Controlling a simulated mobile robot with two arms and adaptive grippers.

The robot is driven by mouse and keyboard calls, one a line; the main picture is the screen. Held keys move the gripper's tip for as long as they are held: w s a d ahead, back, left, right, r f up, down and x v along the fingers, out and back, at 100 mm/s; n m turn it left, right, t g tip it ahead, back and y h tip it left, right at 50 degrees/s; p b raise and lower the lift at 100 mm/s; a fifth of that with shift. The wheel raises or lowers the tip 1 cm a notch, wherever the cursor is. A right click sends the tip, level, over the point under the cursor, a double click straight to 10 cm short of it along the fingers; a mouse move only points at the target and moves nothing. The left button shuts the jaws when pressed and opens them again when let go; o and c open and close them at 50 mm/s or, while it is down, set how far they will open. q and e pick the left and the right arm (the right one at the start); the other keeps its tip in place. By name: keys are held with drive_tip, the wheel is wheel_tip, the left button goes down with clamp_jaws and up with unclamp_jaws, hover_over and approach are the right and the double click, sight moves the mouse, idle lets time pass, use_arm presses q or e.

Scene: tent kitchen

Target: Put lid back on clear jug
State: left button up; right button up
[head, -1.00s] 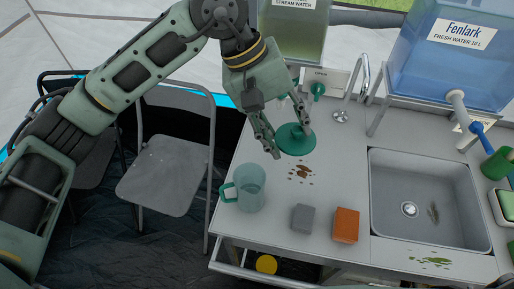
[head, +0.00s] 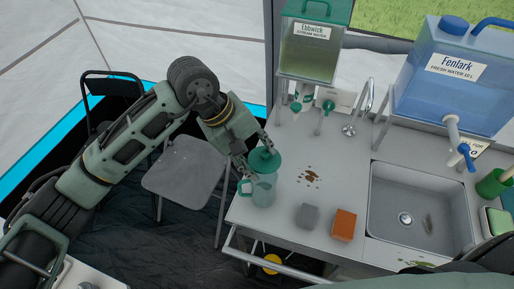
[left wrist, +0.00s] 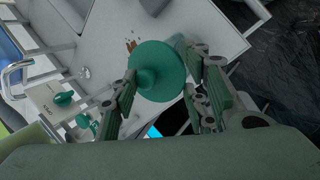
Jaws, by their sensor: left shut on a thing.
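The clear jug (head: 263,194) is see-through teal with a handle on its left. It stands upright near the counter's left front edge. My left gripper (head: 259,164) is shut on the round green lid (head: 265,158) and has it over the jug's mouth. In the head view the lid overlaps the jug's top; I cannot tell whether they touch. In the left wrist view the lid (left wrist: 165,65) lies between the fingers (left wrist: 163,94), knob towards me, and hides most of the jug. My right gripper is not in view.
A grey sponge (head: 307,216) and an orange block (head: 344,225) lie right of the jug. Brown crumbs (head: 309,177) lie behind them. The sink (head: 415,205) is further right, water tanks (head: 313,52) (head: 455,80) behind. A folding chair (head: 187,172) stands left of the counter (head: 285,185).

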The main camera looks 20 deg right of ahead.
use_arm(q)
drive_tip(key=shift+w+f, duration=0.1)
drive_tip(key=shift+f, duration=1.3)
wheel_tip(320, 180, down, 2)
drive_tip(key=shift+b, duration=0.9)
drive_tip(key=shift+f+b, duration=0.5)
drive_tip(key=shift+b, duration=0.05)
drive_tip(key=shift+f, duration=0.1)
drive_tip(key=shift+b, duration=0.75)
